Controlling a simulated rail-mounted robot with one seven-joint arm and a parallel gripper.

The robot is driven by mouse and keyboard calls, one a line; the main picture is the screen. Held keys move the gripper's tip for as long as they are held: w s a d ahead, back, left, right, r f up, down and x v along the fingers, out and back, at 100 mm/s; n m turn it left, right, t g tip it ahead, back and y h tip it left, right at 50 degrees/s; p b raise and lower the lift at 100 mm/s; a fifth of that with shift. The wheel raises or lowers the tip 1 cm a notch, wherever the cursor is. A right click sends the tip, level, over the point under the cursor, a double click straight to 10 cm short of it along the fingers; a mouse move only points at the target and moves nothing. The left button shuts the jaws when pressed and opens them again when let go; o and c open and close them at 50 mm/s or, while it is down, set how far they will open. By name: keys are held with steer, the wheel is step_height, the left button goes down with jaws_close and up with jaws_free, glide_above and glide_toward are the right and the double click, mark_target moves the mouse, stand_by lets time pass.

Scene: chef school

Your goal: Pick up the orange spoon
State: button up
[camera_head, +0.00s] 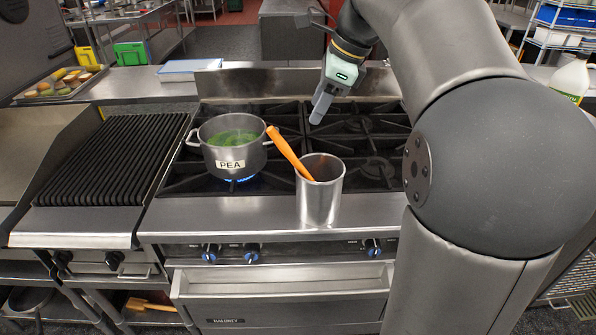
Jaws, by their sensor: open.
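The orange spoon (287,150) leans in a steel cylindrical container (320,200), its handle sticking out up and to the left. Its lower end is hidden inside the container. The container stands at the front edge of the stove top. My gripper (317,119) is above the back burners, behind and above the container, apart from the spoon. It points down and slightly left and holds nothing that I can see. Its fingers overlap in this view.
A pot (232,158) labelled PEA with green contents sits on a lit burner (241,180), left of the spoon. A ribbed grill (100,165) is farther left. The right burners (375,167) are empty. A white jug (571,78) stands at the far right.

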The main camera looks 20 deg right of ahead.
mark_target(292, 151)
steer(key=x, duration=1.1)
steer(key=shift+w+d, duration=0.1)
steer(key=shift+w, duration=0.1)
steer(key=x, duration=0.2)
steer(key=p+x, duration=0.1)
steer(key=x, duration=0.1)
steer(key=shift+w+f, duration=0.25)
steer(key=shift+w, duration=0.2)
steer(key=shift+w+a+f, duration=0.1)
steer(key=shift+a+f, duration=0.1)
steer(key=shift+f, duration=0.35)
jaws_close()
